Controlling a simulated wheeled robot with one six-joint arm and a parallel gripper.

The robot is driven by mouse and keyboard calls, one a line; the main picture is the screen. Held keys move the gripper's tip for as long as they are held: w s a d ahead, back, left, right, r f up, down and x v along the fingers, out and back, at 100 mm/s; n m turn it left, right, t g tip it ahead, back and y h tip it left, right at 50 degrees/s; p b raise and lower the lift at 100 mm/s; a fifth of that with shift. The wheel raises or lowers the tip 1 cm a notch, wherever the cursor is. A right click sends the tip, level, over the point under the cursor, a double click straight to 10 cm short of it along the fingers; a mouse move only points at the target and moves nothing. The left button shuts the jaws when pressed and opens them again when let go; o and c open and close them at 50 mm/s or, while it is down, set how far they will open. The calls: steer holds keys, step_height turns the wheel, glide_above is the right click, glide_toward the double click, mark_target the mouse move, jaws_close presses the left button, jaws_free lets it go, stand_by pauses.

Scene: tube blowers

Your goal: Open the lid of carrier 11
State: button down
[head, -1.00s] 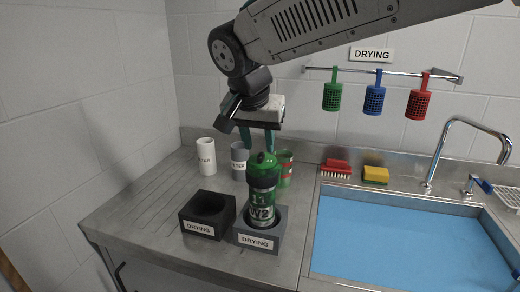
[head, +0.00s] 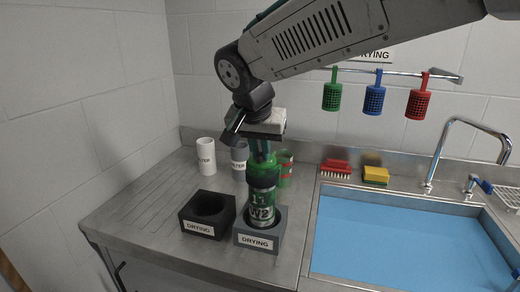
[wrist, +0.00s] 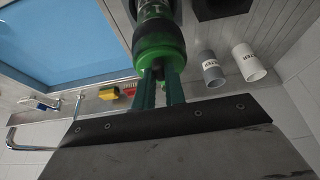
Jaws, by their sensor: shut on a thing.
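Carrier 11 (head: 261,205) is a green and grey cylinder with the marks 11 and W2. It stands upright in the grey drying block (head: 258,240). Its green lid (head: 261,170) is at the top. My gripper (head: 260,152) comes down from above and is shut on the top of the lid. In the wrist view the two teal fingers (wrist: 160,88) close on the lid's top, and the green lid (wrist: 158,50) shows just beyond them. The lid appears seated on the carrier body. The fingertips' exact contact is partly hidden.
An empty black drying block (head: 207,216) stands to the left. White (head: 206,155) and grey (head: 239,158) filter tubes and a green-red cylinder (head: 285,168) stand behind. A red brush (head: 335,169), a yellow sponge (head: 375,175) and a blue sink (head: 400,240) are at the right.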

steer(key=shift+d, duration=0.1)
steer(key=d+n+y, duration=0.1)
steer(key=n, duration=0.1)
steer(key=shift+s+d+n, duration=0.15)
steer(key=shift+n, duration=0.25)
steer(key=d+n+y, duration=0.1)
steer(key=n, duration=0.1)
steer(key=shift+d+n, duration=0.15)
steer(key=shift+n, duration=0.15)
steer(key=w+d+n+g+y, duration=0.3)
steer(key=w+n, duration=0.4)
steer(key=n, duration=1.3)
steer(key=shift+d+g+y, duration=0.4)
steer(key=shift+d+g, duration=0.15)
steer(key=shift+g, duration=0.85)
steer(key=shift+w, duration=0.1)
